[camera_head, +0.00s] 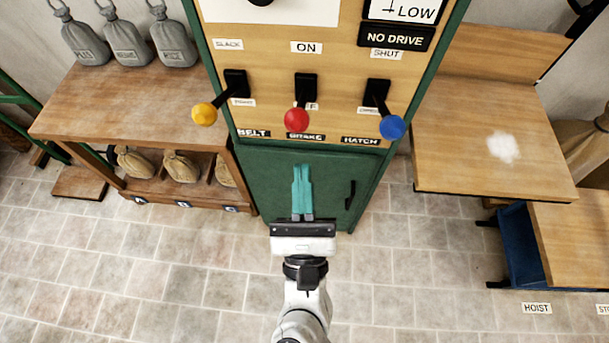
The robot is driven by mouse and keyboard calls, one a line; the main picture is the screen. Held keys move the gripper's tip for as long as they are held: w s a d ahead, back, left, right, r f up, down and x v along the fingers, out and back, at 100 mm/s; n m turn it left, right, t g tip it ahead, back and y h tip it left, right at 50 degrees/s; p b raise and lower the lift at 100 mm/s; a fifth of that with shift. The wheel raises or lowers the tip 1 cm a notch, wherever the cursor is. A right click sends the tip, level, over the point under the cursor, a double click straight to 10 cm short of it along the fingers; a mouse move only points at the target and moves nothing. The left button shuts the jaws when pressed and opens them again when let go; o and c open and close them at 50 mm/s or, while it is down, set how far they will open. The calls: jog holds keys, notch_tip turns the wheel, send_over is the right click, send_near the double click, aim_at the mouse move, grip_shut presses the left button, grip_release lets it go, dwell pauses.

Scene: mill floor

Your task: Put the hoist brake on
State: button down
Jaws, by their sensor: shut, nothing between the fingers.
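The brake lever is the middle one of three on the panel, with a red ball knob (297,119) on a black mount above the BRAKE label (306,137). Its knob hangs low and points out toward me. An ON label (306,47) sits above the mount; the label below it is mostly hidden behind the lever. My gripper (302,170) is shut and empty, its teal fingers pointing toward the green cabinet door below the red knob. It appears apart from the lever.
A yellow-knobbed belt lever (205,114) stands left of the brake and a blue-knobbed hatch lever (392,127) right. The cabinet door has a black handle (350,195). A wooden bench (130,100) with grey sacks is left; a wooden table (470,120) is right. The tiled floor in front is clear.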

jog(key=s+f+b, duration=0.1)
jog(key=s+b, duration=0.1)
jog(key=s, duration=0.7)
jog(key=shift+d+f+b, duration=0.2)
jog(key=shift+d+b, duration=0.05)
jog(key=shift+b, duration=0.05)
jog(key=w+d+f+n+g+y, duration=0.35)
jog(key=f+n+g, duration=0.3)
jog(key=n, duration=0.75)
jog(key=w+d+f+n+g+y, duration=0.3)
jog(key=f+n+g, duration=0.4)
jog(key=n, duration=0.6)
jog(key=s+d+f+n+g+h, duration=0.2)
jog(key=s+d+f+g+h, duration=0.1)
jog(key=d, duration=0.4)
jog(key=s+d+f+n+g+h, duration=0.1)
jog(key=s+d+f+g+h, duration=0.1)
jog(key=s+d, duration=0.3)
jog(key=s+d+f+n+g+h, duration=0.2)
jog(key=s+d+f+g+h, duration=0.1)
jog(key=d, duration=0.7)
jog(key=shift+s+f+n+g+h, duration=0.35)
jog(key=shift+s+f+g, duration=0.2)
jog(key=shift+s+f, duration=0.45)
